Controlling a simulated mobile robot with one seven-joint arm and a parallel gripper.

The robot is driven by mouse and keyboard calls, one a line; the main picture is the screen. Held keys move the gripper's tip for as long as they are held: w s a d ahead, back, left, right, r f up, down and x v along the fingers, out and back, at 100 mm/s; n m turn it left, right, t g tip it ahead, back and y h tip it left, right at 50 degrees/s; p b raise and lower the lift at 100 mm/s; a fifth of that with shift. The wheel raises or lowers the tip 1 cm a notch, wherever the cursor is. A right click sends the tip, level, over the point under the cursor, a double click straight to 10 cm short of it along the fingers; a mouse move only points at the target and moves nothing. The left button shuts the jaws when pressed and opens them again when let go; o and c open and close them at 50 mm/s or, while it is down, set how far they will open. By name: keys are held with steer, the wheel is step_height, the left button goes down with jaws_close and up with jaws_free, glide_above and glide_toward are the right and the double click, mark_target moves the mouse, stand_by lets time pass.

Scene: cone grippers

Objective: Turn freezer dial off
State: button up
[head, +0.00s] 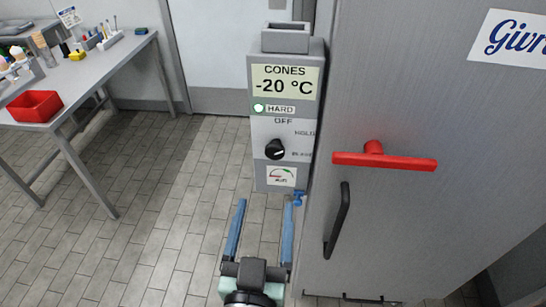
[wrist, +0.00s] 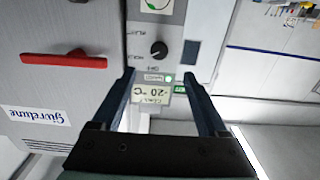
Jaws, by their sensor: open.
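The freezer dial (head: 275,149) is a round black knob on the grey control box (head: 284,183). OFF is printed above it, with HOLD and BLAST to its right. Its pale mark seems to face right, but the exact setting is too small to read. The display (head: 285,82) above reads CONES -20 °C, with a lit lamp labelled HARD. My gripper (head: 265,202) is open and empty, with its blue fingers below and in front of the box. In the wrist view the dial (wrist: 159,50) appears upside down, just beyond the gap between the fingertips, apart from them.
The large grey freezer door (head: 400,230) stands right of the box, with a red T-shaped handle (head: 385,161) and a black bar handle (head: 338,222). A metal table with a red bin (head: 34,106) stands at the left. The tiled floor between is clear.

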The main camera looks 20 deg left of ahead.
mark_target(275, 155)
steer(key=p+x, duration=0.3)
steer(key=x, duration=0.7)
steer(key=shift+r, duration=0.1)
steer(key=shift+p+x, duration=0.45)
steer(key=shift+x, duration=0.45)
steer(key=shift+d, duration=0.1)
jaws_close()
